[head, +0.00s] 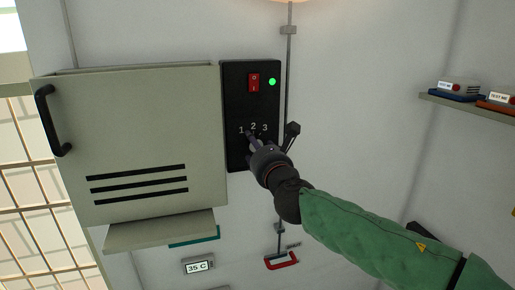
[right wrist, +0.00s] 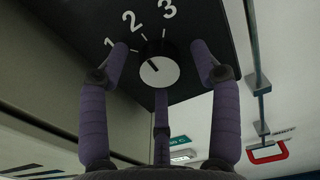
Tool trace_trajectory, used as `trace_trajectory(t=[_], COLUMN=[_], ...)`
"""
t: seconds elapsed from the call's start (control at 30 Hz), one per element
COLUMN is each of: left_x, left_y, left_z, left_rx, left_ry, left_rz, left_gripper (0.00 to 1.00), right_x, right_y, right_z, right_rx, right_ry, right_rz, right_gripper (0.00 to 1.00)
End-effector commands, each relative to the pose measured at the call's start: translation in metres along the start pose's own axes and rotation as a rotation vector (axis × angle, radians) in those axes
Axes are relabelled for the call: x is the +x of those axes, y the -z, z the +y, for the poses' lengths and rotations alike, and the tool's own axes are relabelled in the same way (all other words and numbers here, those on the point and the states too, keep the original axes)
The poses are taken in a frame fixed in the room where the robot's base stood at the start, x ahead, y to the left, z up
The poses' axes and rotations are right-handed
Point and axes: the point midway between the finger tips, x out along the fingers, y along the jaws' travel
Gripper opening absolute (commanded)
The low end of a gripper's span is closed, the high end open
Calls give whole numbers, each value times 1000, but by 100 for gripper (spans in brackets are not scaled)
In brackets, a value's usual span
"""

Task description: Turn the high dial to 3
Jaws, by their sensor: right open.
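The dial (right wrist: 158,70) is a round black knob with a pale face on a black panel (head: 235,99). The numbers 1, 2 and 3 arc around its upper left side in the right wrist view. Its dark pointer mark aims up and left, toward the side of 1 and 2; I cannot tell exactly which. My right gripper (right wrist: 160,50) is open, with purple fingers on either side of the dial and another below it. I see no clear grip on the knob. In the head view my right gripper (head: 254,143) covers the dial. My left gripper is not in view.
A red rocker switch (head: 254,82) and a lit green lamp (head: 272,82) sit above the dial. A beige cabinet (head: 140,140) with a black handle (head: 50,120) adjoins the panel's left. A red-handled pull (head: 281,261) hangs below right. A shelf (head: 470,102) holds boxes.

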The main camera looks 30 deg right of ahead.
Motion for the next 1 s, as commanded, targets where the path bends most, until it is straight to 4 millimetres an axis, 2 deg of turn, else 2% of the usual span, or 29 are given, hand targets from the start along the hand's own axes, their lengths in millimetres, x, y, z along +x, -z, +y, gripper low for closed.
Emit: trace_trajectory(t=[0.07, 0.27, 0.67, 1.0], left_x=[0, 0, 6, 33], left_y=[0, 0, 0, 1], left_z=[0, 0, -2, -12], left_rx=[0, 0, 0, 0], left_ry=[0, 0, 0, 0], left_rz=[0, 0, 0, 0], left_gripper=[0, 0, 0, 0], right_x=[0, 0, 0, 0], right_y=[0, 0, 1, 4], right_z=[0, 0, 0, 0], right_rx=[0, 0, 43, 272], right_ry=[0, 0, 0, -1], right_rz=[0, 0, -1, -2], right_gripper=[64, 7, 7, 7])
